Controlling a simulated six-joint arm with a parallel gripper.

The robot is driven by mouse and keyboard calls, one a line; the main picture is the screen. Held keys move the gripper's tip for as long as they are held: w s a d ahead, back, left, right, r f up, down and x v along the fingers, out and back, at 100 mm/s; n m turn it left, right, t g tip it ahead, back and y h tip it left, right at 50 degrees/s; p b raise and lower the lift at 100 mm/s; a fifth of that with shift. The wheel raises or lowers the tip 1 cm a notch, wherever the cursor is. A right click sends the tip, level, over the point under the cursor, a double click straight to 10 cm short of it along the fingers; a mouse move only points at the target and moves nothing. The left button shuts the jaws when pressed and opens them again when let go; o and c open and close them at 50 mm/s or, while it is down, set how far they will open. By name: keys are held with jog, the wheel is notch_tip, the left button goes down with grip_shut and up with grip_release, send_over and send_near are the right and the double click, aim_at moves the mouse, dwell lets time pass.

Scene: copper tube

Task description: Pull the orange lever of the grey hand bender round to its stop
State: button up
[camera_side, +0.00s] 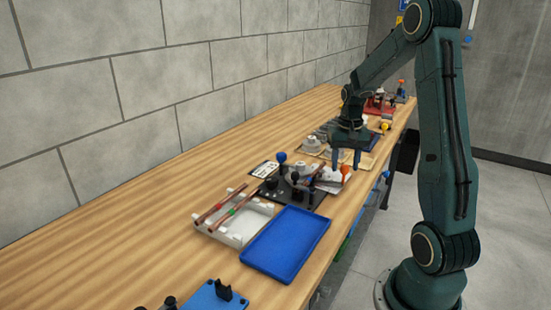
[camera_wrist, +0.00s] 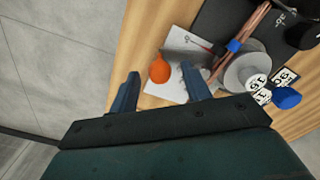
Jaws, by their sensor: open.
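The grey hand bender (camera_wrist: 243,72) shows in the wrist view as a round grey disc on a pale plate, right of my fingers. Its orange lever end (camera_wrist: 160,70) is a round knob, seen between my two fingertips; the rest of the lever is hard to make out. In the side view the orange knob (camera_side: 346,170) sits just below my fingertips. My gripper (camera_side: 346,164) points down and is open, with a finger on each side of the knob in the wrist view (camera_wrist: 160,72). I cannot tell whether either finger touches it. A copper tube (camera_wrist: 257,22) runs by the disc.
A blue tray (camera_side: 287,242), a white rack (camera_side: 243,222) with copper tubes and a black plate (camera_side: 268,187) with a blue-knobbed handle (camera_side: 281,157) lie nearer the side camera. More fixtures, one red (camera_side: 380,104), stand beyond. The bench edge is close to my gripper.

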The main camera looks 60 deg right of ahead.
jog(key=shift+f, duration=0.25)
grip_shut()
